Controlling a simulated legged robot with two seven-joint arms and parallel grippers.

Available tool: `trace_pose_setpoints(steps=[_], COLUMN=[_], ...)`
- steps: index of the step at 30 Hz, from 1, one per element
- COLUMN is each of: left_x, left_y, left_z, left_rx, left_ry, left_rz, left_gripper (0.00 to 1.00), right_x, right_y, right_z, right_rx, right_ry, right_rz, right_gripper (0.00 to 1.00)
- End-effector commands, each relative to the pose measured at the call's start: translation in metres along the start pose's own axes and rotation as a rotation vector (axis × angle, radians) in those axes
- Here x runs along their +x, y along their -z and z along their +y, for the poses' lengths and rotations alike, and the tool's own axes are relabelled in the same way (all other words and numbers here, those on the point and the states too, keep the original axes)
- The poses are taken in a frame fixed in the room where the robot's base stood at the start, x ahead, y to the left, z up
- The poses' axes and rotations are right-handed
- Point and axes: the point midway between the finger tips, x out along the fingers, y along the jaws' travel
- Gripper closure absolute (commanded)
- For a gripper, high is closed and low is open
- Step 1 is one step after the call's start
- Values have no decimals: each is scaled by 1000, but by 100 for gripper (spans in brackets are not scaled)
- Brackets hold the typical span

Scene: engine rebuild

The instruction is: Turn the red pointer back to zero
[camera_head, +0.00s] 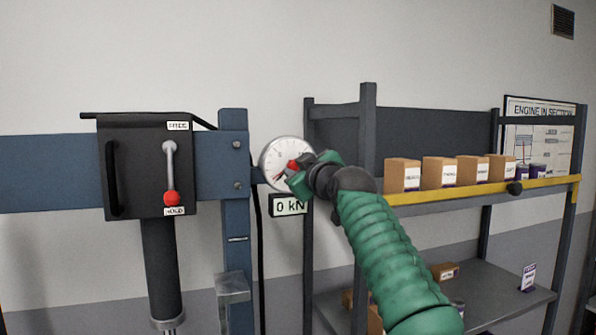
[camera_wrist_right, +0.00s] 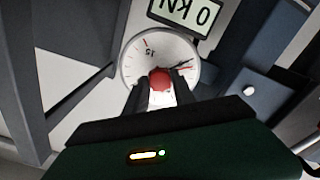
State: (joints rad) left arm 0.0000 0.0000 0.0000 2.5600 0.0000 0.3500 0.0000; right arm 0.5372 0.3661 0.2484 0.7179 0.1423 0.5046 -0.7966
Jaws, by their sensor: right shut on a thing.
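A round white gauge (camera_head: 277,152) is mounted beside the blue post in the head view. It also shows in the right wrist view (camera_wrist_right: 135,62), where it appears turned over. My right gripper (camera_head: 292,172) is at the gauge face, and in the wrist view its two dark fingers (camera_wrist_right: 160,88) are shut on the red knob (camera_wrist_right: 159,79) at the dial's centre. A red pointer part (camera_head: 292,164) shows at the fingers in the head view. A thin dark needle and a red mark lie near the dial's edge in the wrist view. My left gripper is not in view.
A "0 kN" display (camera_head: 288,206) hangs just below the gauge. A black box (camera_head: 146,165) with a red-tipped lever (camera_head: 171,180) is on the left. A shelf (camera_head: 480,193) with cardboard boxes stands on the right, behind my right arm.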

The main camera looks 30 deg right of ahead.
Motion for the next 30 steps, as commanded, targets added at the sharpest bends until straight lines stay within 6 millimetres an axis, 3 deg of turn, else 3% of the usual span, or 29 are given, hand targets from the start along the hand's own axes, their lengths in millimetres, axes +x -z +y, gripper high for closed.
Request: trace_pose_setpoints(steps=[1, 12, 28, 29, 30], left_x=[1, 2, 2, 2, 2], left_y=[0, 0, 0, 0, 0], left_z=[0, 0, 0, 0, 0], left_rx=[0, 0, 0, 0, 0], left_ry=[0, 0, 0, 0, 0], left_rz=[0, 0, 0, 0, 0], left_gripper=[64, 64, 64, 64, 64], right_x=[3, 3, 3, 3, 3], right_y=[-7, -7, -7, -7, -6], right_z=[-4, -4, -4, -4, -4], right_rx=[-30, -191, -217, -217, -217], right_ry=[11, 13, 13, 13, 12], right_rz=[-13, -12, -13, -13, -12], right_gripper=[100, 100, 100, 68, 63])
